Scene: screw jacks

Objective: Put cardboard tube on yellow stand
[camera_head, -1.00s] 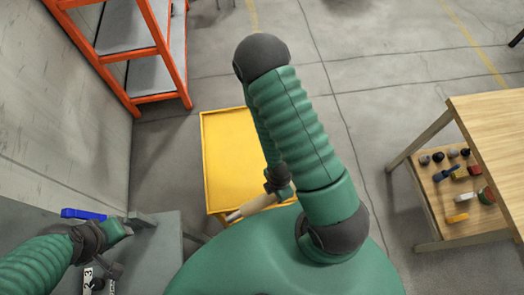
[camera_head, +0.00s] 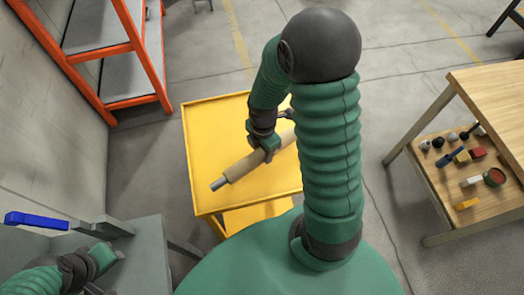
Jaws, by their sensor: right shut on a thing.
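The cardboard tube (camera_head: 246,164) is a tan cylinder with a grey piece sticking out of its lower left end. It lies slantwise over the yellow stand (camera_head: 205,130), a flat-topped yellow table in the middle of the view. My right gripper (camera_head: 264,150) is shut on the tube near its middle. My forearm and wrist hide part of the stand. I cannot tell whether the tube touches the stand's top or hovers just above it. My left gripper (camera_head: 100,262) is low at the left, by the grey bench, and its fingers are not clear.
A grey bench (camera_head: 145,255) with a blue-handled item (camera_head: 38,221) is at lower left. An orange shelf rack (camera_head: 140,50) stands at upper left. A wooden table (camera_head: 490,95) with several small items on its lower shelf is at right. Open floor lies between.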

